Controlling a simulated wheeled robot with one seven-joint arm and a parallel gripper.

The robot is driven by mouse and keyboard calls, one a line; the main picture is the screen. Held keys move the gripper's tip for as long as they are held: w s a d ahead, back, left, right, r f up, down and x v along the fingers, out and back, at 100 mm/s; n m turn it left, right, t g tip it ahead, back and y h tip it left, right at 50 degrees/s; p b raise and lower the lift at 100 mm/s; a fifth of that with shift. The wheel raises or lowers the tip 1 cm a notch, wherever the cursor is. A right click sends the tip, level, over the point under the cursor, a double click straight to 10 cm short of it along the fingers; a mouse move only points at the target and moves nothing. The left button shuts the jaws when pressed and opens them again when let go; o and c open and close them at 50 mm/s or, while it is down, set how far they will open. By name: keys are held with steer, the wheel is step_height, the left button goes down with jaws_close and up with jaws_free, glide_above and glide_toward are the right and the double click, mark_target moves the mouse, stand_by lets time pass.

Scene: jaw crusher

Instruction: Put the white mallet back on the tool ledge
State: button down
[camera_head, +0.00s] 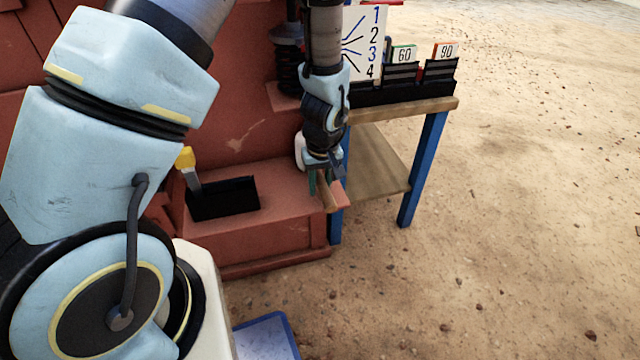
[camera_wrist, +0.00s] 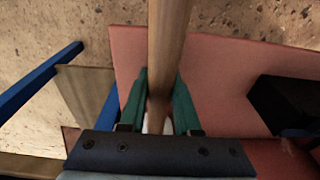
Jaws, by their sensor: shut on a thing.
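My gripper (camera_head: 322,178) is shut on the wooden handle of the white mallet (camera_head: 328,198), at the right end of the red tool ledge (camera_head: 290,200). A white part, apparently the mallet's head, shows at the left of my gripper and is mostly hidden behind it. In the wrist view the green fingers of my gripper (camera_wrist: 160,92) clasp the handle (camera_wrist: 170,40) from both sides. Only a sliver of white shows between the fingers. The red ledge (camera_wrist: 225,85) lies below the handle; I cannot tell whether the mallet touches it.
A blue-legged table (camera_head: 420,108) with numbered cards in black racks stands close at right. A blue-rimmed tray (camera_head: 265,338) is at bottom. Sandy ground is open at right.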

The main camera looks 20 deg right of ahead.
steer(key=shift+f, duration=0.1)
steer(key=c, duration=0.6)
jaws_free()
steer(key=r, duration=0.4)
steer(key=s+r, duration=0.1)
steer(key=r, duration=0.7)
steer(key=shift+s+a, duration=0.1)
steer(key=shift+s, duration=0.15)
steer(key=shift+w+a+r, duration=0.4)
steer(key=shift+a+r, duration=1.15)
steer(key=shift+a, duration=3.25)
steer(key=shift+w+a+r, duration=0.35)
steer(key=shift+a+r, duration=1.25)
steer(key=shift+a, duration=3.15)
steer(key=shift+w+a+r, duration=0.4)
steer(key=shift+a+r, duration=1.15)
steer(key=shift+a, duration=3.25)
